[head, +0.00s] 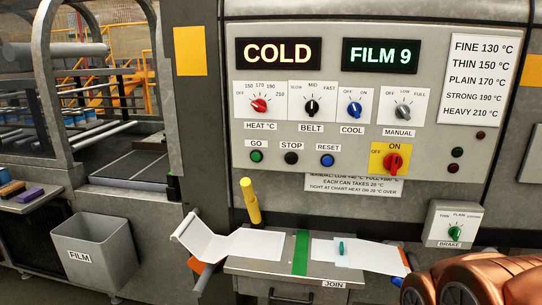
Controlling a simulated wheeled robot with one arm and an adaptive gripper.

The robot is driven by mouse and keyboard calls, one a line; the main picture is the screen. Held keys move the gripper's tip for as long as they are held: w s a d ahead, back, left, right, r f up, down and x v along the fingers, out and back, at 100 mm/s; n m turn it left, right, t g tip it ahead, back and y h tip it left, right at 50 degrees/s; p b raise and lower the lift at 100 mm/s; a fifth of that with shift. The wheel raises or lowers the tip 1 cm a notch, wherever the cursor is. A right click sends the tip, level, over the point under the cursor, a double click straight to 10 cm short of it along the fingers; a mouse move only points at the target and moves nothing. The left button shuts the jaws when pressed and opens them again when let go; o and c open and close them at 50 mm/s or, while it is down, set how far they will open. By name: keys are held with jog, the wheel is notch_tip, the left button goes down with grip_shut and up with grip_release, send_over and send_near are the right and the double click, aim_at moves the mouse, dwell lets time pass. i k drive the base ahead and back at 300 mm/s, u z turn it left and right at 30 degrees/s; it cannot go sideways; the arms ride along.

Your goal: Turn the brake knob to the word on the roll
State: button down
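The green brake knob (455,233) sits on a small pale box (441,217) labelled BRAKE at the lower right of the head view. Its dial reads THIN at left and PLAIN in the middle, with a third small word at right that is hard to read. The knob stands roughly upright; its exact setting is too small to tell. I cannot make out a roll with a readable word. My gripper is not in view.
A JOIN table (262,268) carries white film. The control panel (300,160) is above; a FILM bin (97,250) stands left.

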aim_at(455, 231)
jog(key=z, duration=1.7)
jog(key=i, duration=0.7)
jog(key=u, duration=2)
